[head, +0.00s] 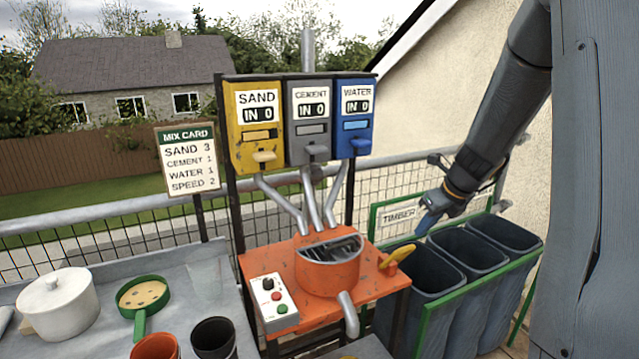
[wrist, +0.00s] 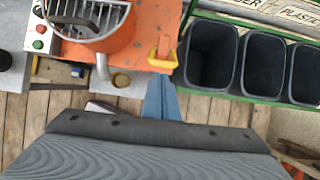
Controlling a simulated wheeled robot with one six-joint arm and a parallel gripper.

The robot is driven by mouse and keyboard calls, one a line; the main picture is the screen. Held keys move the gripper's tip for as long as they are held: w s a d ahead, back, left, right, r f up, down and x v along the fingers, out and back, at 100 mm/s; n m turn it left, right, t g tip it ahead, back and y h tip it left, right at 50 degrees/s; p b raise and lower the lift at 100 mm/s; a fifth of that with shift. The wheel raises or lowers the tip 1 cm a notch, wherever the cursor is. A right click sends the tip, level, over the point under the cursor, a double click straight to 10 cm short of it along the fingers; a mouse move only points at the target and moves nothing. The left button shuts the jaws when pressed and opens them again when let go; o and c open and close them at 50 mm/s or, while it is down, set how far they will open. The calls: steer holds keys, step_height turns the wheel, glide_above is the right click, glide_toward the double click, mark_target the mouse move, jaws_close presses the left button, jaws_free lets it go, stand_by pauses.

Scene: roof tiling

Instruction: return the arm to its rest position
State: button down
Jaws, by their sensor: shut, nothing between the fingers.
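My arm comes down from the upper right in the head view. My gripper (head: 428,222) is shut and empty, with its blue fingers together. In the wrist view my gripper (wrist: 162,98) points between the orange mixer stand (wrist: 150,40) and the bins (wrist: 212,55). Its blue fingertips look close to the yellow handle (wrist: 163,52) there; I cannot tell whether they touch.
Sand (head: 256,125), cement (head: 309,118) and water (head: 355,115) dispensers stand above the mixer. A mix card (head: 188,158) stands left. A grey counter (head: 190,290) holds a white pot (head: 60,302), green pan (head: 142,296) and cups. Railing (head: 100,215) runs behind.

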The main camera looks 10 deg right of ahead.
steer(key=s+a+f+n+g+b, duration=0.1)
steer(key=s+a+f+n+g, duration=0.1)
steer(key=s+a+n, duration=0.7)
steer(key=s+a+f+n+g+h+b, duration=0.1)
steer(key=s+a+f+n, duration=0.2)
steer(key=s+a+n, duration=0.7)
steer(key=s+n, duration=0.4)
steer(key=n, duration=0.9)
steer(key=shift+s+a+n+g+h, duration=0.2)
steer(key=shift+a+n+g+h, duration=0.1)
steer(key=shift+g, duration=0.1)
